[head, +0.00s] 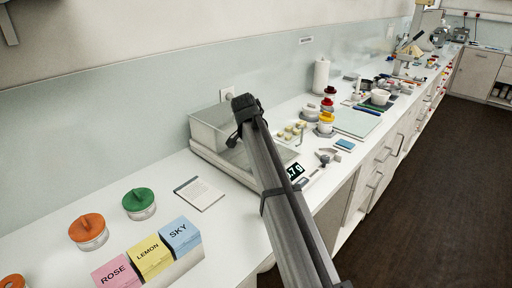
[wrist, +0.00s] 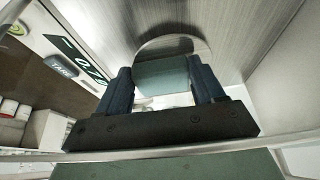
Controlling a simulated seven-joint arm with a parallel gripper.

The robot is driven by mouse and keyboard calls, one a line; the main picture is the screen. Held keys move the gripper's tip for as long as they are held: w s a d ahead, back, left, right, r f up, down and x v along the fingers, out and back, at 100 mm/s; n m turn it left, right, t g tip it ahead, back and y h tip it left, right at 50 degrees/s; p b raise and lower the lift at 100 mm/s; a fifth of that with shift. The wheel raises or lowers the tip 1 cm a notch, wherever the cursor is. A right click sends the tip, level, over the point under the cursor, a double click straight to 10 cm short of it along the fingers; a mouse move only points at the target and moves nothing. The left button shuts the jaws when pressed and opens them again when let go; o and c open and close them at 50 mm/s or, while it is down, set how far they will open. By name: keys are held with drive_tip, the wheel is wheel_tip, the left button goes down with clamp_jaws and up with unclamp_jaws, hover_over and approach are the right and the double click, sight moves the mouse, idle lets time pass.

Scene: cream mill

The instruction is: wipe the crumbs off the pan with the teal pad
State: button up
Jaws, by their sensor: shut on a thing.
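My gripper (wrist: 163,88) is shut on the teal pad (wrist: 162,74), which sits between its two dark fingers in the wrist view. The brushed metal pan (wrist: 235,25) of the scale is right by the pad; I cannot tell whether they touch. In the head view, the pan (head: 238,156) is partly covered by my arm, and my fingers and the held pad are hidden. I cannot make out crumbs clearly in either view.
The scale has a box-like shield (head: 209,131) behind the pan and a lit display (head: 295,171) in front. A note card (head: 199,193), lidded jars (head: 139,203) and labelled blocks (head: 149,256) stand left. A blue pad (head: 345,144) and cluttered counter lie right.

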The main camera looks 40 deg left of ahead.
drive_tip(key=shift+d, duration=0.95)
drive_tip(key=shift+a, duration=3.15)
drive_tip(key=shift+a+r, duration=0.15)
drive_tip(key=shift+r, duration=0.45)
drive_tip(key=shift+a+r, duration=0.15)
drive_tip(key=shift+r, duration=0.4)
wheel_tip(320, 180, up, 6)
drive_tip(key=shift+f, duration=0.15)
drive_tip(key=shift+w+d, duration=0.1)
drive_tip(key=shift+d, duration=0.05)
